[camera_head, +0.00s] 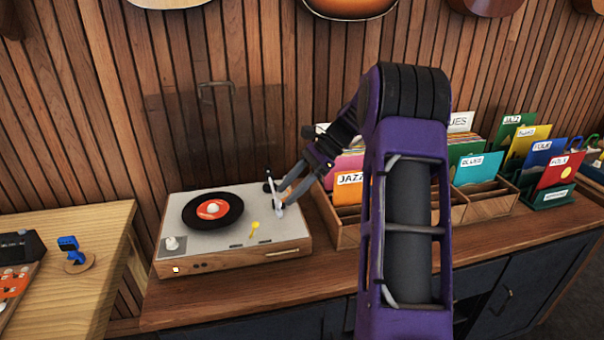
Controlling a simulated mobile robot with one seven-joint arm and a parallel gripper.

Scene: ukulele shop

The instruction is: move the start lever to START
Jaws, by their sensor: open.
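The record player (222,255) sits on the wooden counter with a black record with a red label (212,209) on its platter. A small yellow lever (254,228) stands on the deck's front right; it looks like the start lever, but the markings near it are too small to read. My gripper (282,198) is open over the right side of the deck, beside the pale tonearm (271,187), behind and to the right of the yellow lever. I cannot tell whether a finger touches the tonearm. My gripper partly hides the deck's right rear.
A silver knob (172,243) is at the deck's front left. A transparent lid (215,130) stands raised behind. Wooden record bins (348,232) stand close on the right. A light wooden table (95,225) with a small blue object (69,246) is at left.

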